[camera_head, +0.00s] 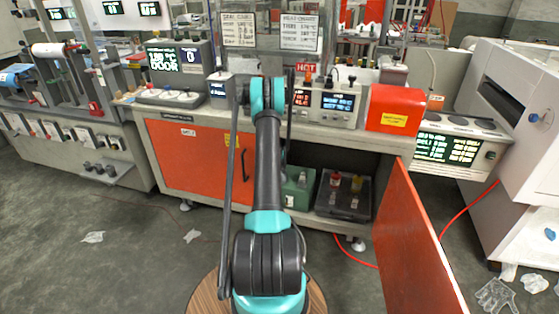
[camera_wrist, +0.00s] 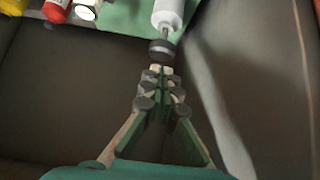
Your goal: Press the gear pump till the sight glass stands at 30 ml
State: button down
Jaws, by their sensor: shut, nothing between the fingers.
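My gripper (camera_wrist: 162,72) is shut and empty in the wrist view. Its fingertips are just below a dark round cap (camera_wrist: 162,47) on the end of a white cylinder (camera_wrist: 169,14), which may be the gear pump. I cannot tell whether they touch. The cylinder is in front of a green surface (camera_wrist: 121,18). A white-framed piece with a pale face (camera_wrist: 87,9) is at upper left; I cannot tell if it is the sight glass, and no level is readable. In the head view my gripper is hidden behind my arm, near a green box (camera_head: 298,188) under the bench.
Red (camera_wrist: 56,10) and yellow (camera_wrist: 14,6) parts are at the wrist view's upper left. In the head view, a dark tray (camera_head: 342,206) stands beside the green box, and an open orange door (camera_head: 417,240) juts out at right. The bench (camera_head: 345,149) overhangs the compartment.

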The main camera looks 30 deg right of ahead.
jog(key=shift+x, duration=1.5)
jog(key=shift+f, duration=1.2)
